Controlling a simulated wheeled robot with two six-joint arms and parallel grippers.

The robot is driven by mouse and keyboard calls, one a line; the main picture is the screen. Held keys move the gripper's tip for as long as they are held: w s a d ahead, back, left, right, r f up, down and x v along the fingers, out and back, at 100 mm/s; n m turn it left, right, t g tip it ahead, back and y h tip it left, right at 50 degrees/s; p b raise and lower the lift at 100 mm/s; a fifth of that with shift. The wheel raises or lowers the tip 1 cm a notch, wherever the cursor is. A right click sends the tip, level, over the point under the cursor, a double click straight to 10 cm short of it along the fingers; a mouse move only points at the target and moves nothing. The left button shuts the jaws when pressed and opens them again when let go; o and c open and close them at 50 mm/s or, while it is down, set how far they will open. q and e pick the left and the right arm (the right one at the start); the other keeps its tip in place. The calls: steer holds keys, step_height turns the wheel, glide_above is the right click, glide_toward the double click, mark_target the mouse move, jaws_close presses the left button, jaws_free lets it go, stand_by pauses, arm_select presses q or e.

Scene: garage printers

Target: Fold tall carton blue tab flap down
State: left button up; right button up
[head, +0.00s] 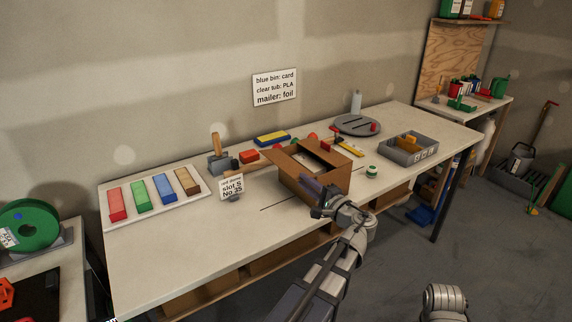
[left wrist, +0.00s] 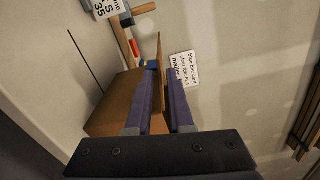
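The tall brown carton (head: 318,184) stands on the workbench with its top open and flaps raised or spread outward. My left gripper (head: 312,187) is at its near side, fingers against or just in front of the wall; contact is unclear. In the left wrist view, the two purple-grey fingers (left wrist: 162,72) are apart. The carton's wall (left wrist: 113,103) is left of them, and an upright flap (left wrist: 158,48) rises beyond, seen edge-on near the gap. Whether the flap is between the fingers is unclear. I cannot make out a blue tab. My right gripper is not in view.
The workbench (head: 150,255) holds a tray of coloured blocks (head: 152,194) at left, a slot sign (head: 231,187) beside the carton, and a grey bin (head: 410,148) at right. A round grey plate (head: 357,125) lies behind. The bench front left of the carton is clear.

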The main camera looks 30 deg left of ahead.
arm_select(q)
steer(key=v, duration=0.2)
steer(key=shift+s+d, duration=0.1)
steer(key=shift+d, duration=0.15)
steer(key=o, duration=0.6)
steer(key=shift+c, duration=0.2)
steer(key=v, duration=0.7)
steer(key=shift+d, duration=0.4)
steer(key=shift+s, duration=0.15)
